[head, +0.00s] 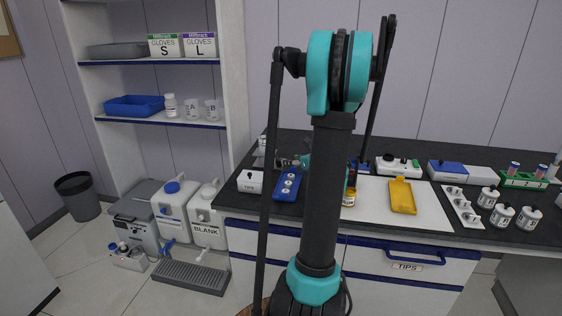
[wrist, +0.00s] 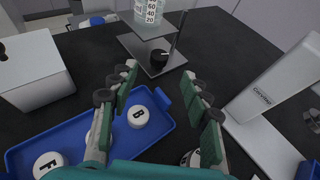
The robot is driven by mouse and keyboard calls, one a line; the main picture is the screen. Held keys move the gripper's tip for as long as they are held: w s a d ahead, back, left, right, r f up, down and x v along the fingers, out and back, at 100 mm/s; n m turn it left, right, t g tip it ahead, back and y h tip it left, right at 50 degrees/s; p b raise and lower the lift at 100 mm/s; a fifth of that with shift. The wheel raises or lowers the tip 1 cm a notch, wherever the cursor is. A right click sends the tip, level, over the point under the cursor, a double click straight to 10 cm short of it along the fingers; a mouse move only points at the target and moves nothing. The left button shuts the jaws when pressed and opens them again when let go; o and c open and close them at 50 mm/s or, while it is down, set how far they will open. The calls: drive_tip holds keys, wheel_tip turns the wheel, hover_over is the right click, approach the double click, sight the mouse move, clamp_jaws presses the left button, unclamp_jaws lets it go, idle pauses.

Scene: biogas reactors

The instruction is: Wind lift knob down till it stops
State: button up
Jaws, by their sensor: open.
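In the wrist view a black round knob (wrist: 158,60) with a white mark sits low on a grey lift stand (wrist: 133,48) with a thin upright rod. A clear graduated vessel (wrist: 149,10) stands above it, cut off by the top edge. My gripper (wrist: 164,78) is open and empty; its green-padded fingers point toward the knob, which shows beyond the gap between the tips, apart from them. In the head view my arm hides most of my gripper and I cannot make out the knob.
A blue tray (wrist: 88,142) with white lettered caps lies beneath my fingers. A white box (wrist: 37,70) stands left and a white device (wrist: 270,85) right. In the head view, a yellow tray (head: 403,196) lies on a white mat (head: 434,212), with bottles further right.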

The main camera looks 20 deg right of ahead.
sight(280, 160)
drive_tip(key=x, duration=0.8)
drive_tip(key=shift+w+a+f, duration=0.1)
drive_tip(key=shift+w, duration=0.25)
drive_tip(key=shift+c, duration=0.3)
clamp_jaws()
drive_tip(key=shift+n+y, duration=0.4)
drive_tip(key=shift+y, duration=0.1)
drive_tip(key=shift+w+d+n+g+y, duration=0.1)
drive_tip(key=shift+n+g+y, duration=0.15)
drive_tip(key=shift+n+y, duration=0.25)
drive_tip(key=shift+d+n+g+y, duration=0.15)
drive_tip(key=shift+n+g+y, duration=0.1)
drive_tip(key=shift+n+y, duration=0.25)
drive_tip(key=shift+w+d+n+g+y, duration=0.15)
drive_tip(key=shift+n+g+y, duration=1.55)
drive_tip(key=shift+n+y, duration=0.65)
